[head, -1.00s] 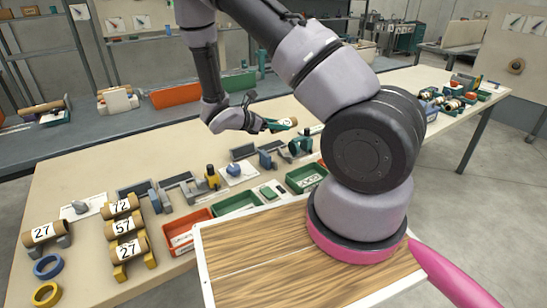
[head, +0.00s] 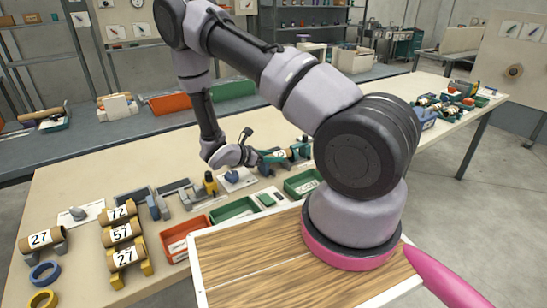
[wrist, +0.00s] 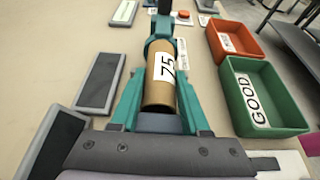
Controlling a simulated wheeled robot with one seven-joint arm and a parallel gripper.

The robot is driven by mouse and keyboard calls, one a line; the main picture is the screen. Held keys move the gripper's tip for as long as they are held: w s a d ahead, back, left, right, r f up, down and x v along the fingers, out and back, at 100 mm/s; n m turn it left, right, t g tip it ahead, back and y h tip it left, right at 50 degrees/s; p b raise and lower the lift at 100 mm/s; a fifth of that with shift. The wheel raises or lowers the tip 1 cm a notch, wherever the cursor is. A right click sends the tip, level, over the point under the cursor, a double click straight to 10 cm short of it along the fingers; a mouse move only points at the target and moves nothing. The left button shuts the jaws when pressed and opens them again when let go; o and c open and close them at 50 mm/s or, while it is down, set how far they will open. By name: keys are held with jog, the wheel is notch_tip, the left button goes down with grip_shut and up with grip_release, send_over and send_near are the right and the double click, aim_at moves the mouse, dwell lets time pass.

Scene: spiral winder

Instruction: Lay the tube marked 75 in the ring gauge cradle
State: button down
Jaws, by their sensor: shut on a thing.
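My gripper (wrist: 160,78) has teal fingers and is shut on the brown tube marked 75 (wrist: 158,95), one finger on each side. The tube lies lengthwise between the fingers, its label facing up. The teal ring gauge cradle (wrist: 160,28) stands directly beyond the tube's far end in the wrist view. In the head view, the cradle (head: 302,148) is just right of my gripper (head: 272,156), over the bench. I cannot tell whether the tube touches the cradle; its underside is hidden.
A green tray labelled GOOD (wrist: 292,112) and an orange tray (wrist: 252,48) stand right of my gripper in the wrist view. Dark grey plates (wrist: 100,80) lie to its left. Tubes marked 72, 57 and 27 rest on a yellow rack (head: 147,268) at the left of the bench.

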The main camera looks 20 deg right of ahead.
jog(key=shift+f, duration=0.25)
jog(key=shift+s+a+f, duration=0.1)
jog(key=shift+s+f, duration=0.1)
jog(key=shift+f, duration=0.2)
jog(key=shift+c, duration=1.9)
grip_release()
jog(key=shift+s, duration=0.1)
jog(key=shift+r, duration=0.5)
jog(key=v, duration=1.2)
jog(key=shift+w+r, duration=0.2)
jog(key=shift+w, duration=0.1)
